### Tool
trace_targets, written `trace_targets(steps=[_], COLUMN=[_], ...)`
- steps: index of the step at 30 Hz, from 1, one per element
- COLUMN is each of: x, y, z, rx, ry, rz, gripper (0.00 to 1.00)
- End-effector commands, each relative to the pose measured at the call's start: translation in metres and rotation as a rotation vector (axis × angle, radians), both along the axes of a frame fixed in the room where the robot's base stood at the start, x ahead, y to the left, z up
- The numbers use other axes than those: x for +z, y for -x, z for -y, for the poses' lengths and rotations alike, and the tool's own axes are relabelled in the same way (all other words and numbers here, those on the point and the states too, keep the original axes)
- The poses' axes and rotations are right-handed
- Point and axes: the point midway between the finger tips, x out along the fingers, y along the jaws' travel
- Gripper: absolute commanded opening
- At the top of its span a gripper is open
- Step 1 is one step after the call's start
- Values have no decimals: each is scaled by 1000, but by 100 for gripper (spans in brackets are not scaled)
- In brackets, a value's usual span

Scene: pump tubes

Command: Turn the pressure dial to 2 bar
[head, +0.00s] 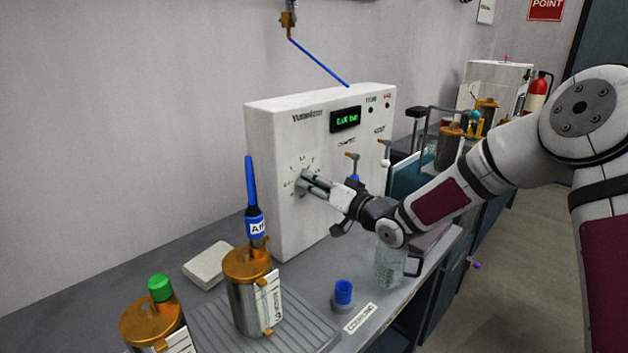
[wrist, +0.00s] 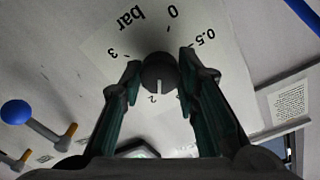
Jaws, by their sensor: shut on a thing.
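The pressure dial is a dark round knob (wrist: 159,76) on the front of a white box-shaped unit (head: 277,131). In the wrist view its white pointer line points down the picture, close beside the printed "2". The "0", "0.5", "3" and "bar" marks also show around it. My gripper (head: 306,183) reaches the dial from the right. In the wrist view its two green-padded fingers stand on either side of the knob, shut on it. In the head view the fingers hide most of the knob. The unit's display (head: 345,119) shows green characters too small to read surely.
A copper-lidded metal canister (head: 243,290) with a blue-tipped top stands in front of the unit. A green-capped canister (head: 155,320), a blue cap (head: 343,292) and a glass jug (head: 389,268) are nearby. Small levers (head: 384,153) stick out of the unit right of the dial.

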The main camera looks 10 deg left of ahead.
Motion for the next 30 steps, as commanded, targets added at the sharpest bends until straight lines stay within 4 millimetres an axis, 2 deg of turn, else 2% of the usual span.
trace_targets(steps=[9, 28, 29, 30], x=[-4, -4, -4, -4], y=[2, 2, 2, 2], z=[0, -1, -1, -1], rx=[2, 3, 3, 3], ry=[-91, -119, -119, -119], rz=[-131, -167, -167, -167], gripper=[1, 1, 34, 43])
